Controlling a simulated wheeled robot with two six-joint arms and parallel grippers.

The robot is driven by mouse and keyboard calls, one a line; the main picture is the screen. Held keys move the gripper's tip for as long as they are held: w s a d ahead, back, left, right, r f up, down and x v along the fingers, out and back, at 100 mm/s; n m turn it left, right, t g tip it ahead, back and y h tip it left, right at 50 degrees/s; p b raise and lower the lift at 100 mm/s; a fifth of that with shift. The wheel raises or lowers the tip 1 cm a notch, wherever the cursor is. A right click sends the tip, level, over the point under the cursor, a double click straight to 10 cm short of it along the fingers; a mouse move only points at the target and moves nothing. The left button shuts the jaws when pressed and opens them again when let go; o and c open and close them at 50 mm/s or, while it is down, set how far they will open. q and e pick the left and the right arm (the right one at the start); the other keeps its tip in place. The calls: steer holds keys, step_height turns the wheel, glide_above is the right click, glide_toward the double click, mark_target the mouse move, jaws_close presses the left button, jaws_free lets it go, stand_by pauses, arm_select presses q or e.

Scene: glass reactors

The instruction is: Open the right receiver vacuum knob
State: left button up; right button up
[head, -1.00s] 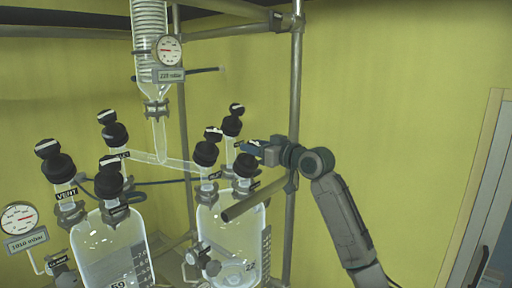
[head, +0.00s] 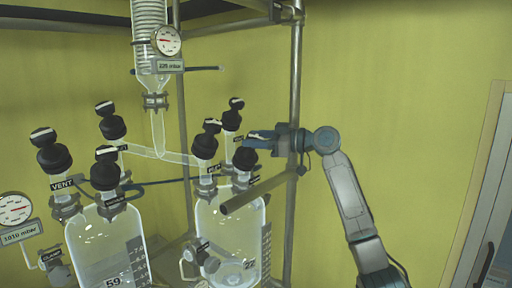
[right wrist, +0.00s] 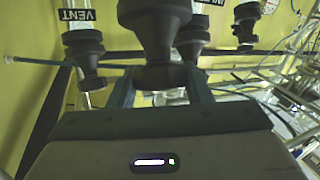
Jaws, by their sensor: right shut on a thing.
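The right receiver (head: 232,225) is a clear glass vessel with several black knobs on its necks. Its right-hand black knob (head: 245,160) is under the fingertips of my right gripper (head: 254,139). In the right wrist view, my right gripper (right wrist: 160,88) is shut on a black knob (right wrist: 157,38), which stands between its two fingers. The label beside the held knob is too small to read, and the knob's turn angle is partly hidden by the fingers. My left gripper is not in view.
The receiver's front-left knob (head: 205,147) and back knob (head: 232,118) stand close by. The left receiver (head: 108,245) stands to the left, with a VENT-labelled knob (head: 55,155). A metal post (head: 297,75) rises near my right wrist.

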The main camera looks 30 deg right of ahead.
steer(key=shift+n+g+y+b, duration=0.4)
steer(key=shift+n+g+y, duration=0.4)
steer(key=shift+n+g, duration=0.65)
steer(key=shift+n, duration=0.45)
steer(key=o, duration=1)
steer(key=shift+w, duration=0.1)
